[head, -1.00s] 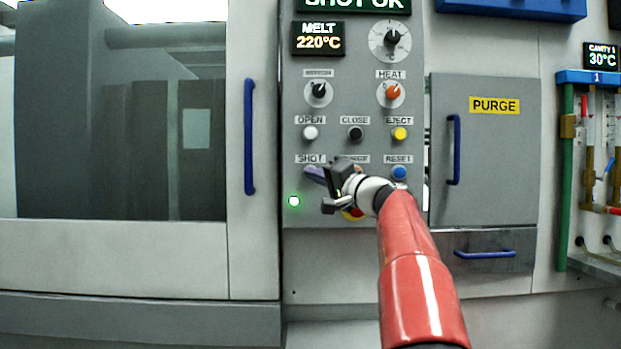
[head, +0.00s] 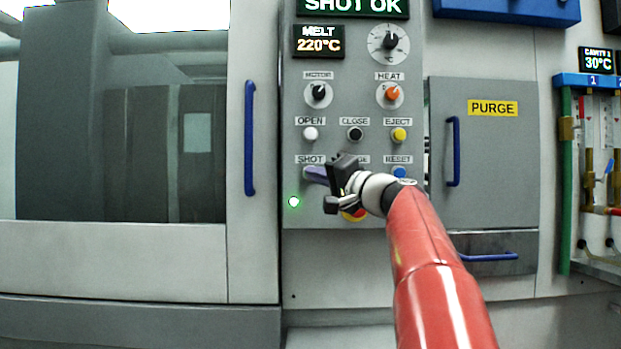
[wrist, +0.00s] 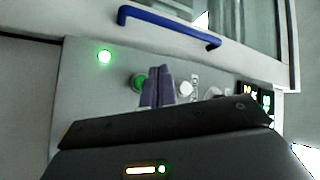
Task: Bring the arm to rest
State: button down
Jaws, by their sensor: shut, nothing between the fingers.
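My arm (head: 430,265) is red and reaches up from the lower right of the head view to the control panel (head: 357,222). My gripper (head: 312,173) is in front of the panel's lower part, by the SHOT label (head: 311,159). Its fingers are together and empty; they also show in the wrist view (wrist: 157,86). In the wrist view a green button (wrist: 138,81) is partly hidden behind the fingers. I cannot tell whether the fingertips touch the panel. The wrist hides part of a red and yellow button (head: 354,214).
A blue door handle (head: 250,138) stands left of the panel. The purge door (head: 490,150) with its handle (head: 454,151) and a drawer handle (head: 488,257) are to the right. A green light (head: 294,202) glows on the panel. Tubes and gauges (head: 600,150) hang at the far right.

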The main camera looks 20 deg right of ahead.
dwell(0.6)
jog(key=s+a+f+n+g+h+p, duration=0.1)
jog(key=s+a+f+g, duration=0.25)
jog(key=s+f, duration=0.2)
jog(key=s+a+f+g+h+p, duration=0.1)
jog(key=s+a+f+g+p, duration=0.1)
jog(key=s+a+f, duration=0.4)
jog(key=s+f+n+g+h+p, duration=0.1)
jog(key=s+f+n+g+h, duration=0.1)
jog(key=s+f, duration=1)
jog(key=s+d+f+n+g+h+p, duration=0.1)
jog(key=s+f+n+g+h, duration=0.2)
jog(key=s+f, duration=0.9)
notch_tip(320, 180, down, 4)
jog(key=g+h, duration=0.2)
jog(key=shift+s+d+h+p, duration=0.25)
jog(key=shift+h+p, duration=0.05)
jog(key=shift+p, duration=0.1)
